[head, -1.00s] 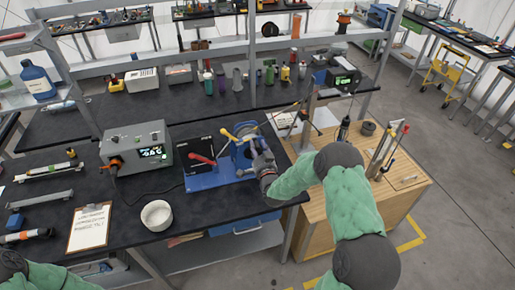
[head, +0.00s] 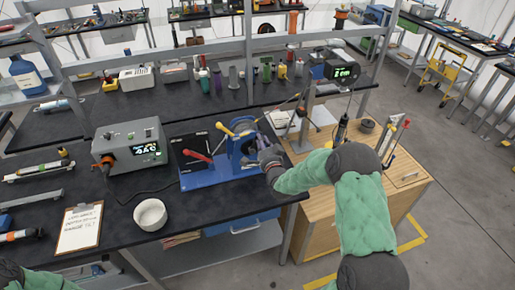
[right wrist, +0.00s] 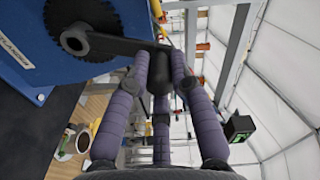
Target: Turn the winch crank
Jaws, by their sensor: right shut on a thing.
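The blue winch (head: 215,172) stands on the black workbench, with a red-handled lever (head: 201,157) and a yellow-knobbed lever (head: 224,129) on it. My right gripper (head: 268,155) is at the winch's right side. In the right wrist view, the dark crank arm (right wrist: 115,45) runs from its hub on the blue side plate to a dark handle (right wrist: 160,78). The purple fingers of my right gripper (right wrist: 158,85) are shut around this handle. In the head view the crank is mostly hidden by the gripper. My left gripper is out of view; only part of my left arm shows at bottom left.
A grey instrument box (head: 130,148) with a green display stands left of the winch. A wooden cabinet (head: 335,205) with upright tools stands to the right, near my right arm.

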